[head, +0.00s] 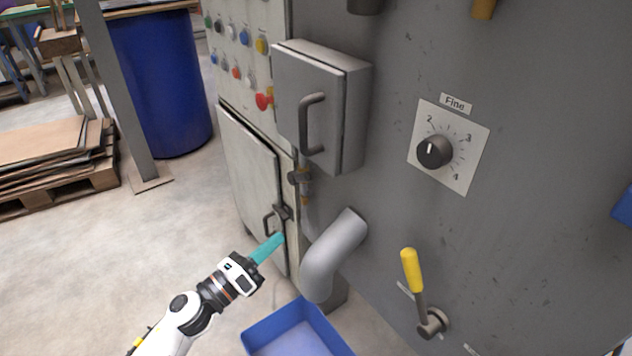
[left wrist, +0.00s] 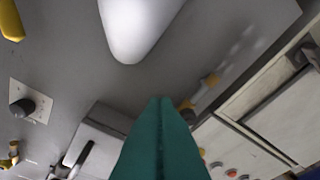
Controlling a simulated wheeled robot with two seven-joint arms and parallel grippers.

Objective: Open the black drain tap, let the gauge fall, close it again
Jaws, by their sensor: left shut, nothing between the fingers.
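A small tap with a dark handle (head: 299,176) and brass-coloured parts is on the machine's grey front, below the handled grey box; I take it to be the black drain tap. Its handle position is too small to tell. In the left wrist view a dark fitting with a brass part (left wrist: 210,80) shows beyond my fingers. My left gripper (head: 276,240) has teal fingers, shut and empty, below and left of the tap and apart from it. The fingers also show in the left wrist view (left wrist: 160,115). I cannot make out a gauge. My right gripper is not in view.
A thick grey pipe (head: 335,255) bends down over a blue bin (head: 262,338), right of my left gripper. A grey box (head: 318,105) juts out above the tap. A yellow-handled lever (head: 411,270) and a dial knob (head: 434,151) are to the right.

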